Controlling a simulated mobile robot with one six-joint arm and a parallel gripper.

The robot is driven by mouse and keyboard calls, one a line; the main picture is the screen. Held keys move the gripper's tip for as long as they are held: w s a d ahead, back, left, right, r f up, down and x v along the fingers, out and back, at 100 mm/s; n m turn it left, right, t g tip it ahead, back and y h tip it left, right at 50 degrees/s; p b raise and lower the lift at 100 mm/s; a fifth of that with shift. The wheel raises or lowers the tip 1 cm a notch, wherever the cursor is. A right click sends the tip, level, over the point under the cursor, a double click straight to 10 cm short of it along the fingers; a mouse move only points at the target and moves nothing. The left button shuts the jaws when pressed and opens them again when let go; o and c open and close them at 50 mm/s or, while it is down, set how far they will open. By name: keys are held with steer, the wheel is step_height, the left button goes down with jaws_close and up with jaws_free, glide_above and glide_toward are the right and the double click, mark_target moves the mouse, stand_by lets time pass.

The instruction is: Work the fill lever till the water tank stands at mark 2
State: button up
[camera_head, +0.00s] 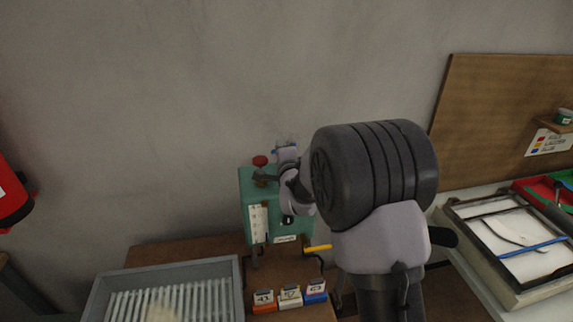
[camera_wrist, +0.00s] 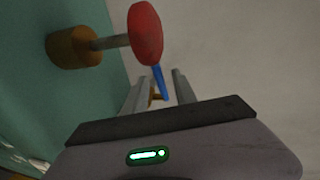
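The teal machine with the water tank (camera_head: 249,190) stands against the wall, with a white gauge strip (camera_head: 258,222) on its front. The marks and water level are too small to read. A blue lever (camera_wrist: 160,83), apparently the fill lever, shows beyond and between my fingers in the wrist view; its blue end (camera_head: 275,151) shows at the machine's top in the head view. My gripper (camera_wrist: 162,90) has its fingers apart, with the lever in line with the gap. I cannot tell whether they touch it. My arm hides the machine's right side in the head view.
A red knob (camera_wrist: 146,33) on a brass fitting (camera_wrist: 74,47) sits close beside the fingers. A yellow handle (camera_head: 318,248) sticks out lower right. A grey ribbed tray (camera_head: 233,280) and small labelled blocks (camera_head: 290,297) lie in front. A framed tray (camera_head: 512,292) is at right.

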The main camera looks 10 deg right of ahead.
steer(key=s+r, duration=0.2)
steer(key=s, duration=1)
steer(key=shift+a, duration=0.15)
steer(key=shift+r, duration=0.1)
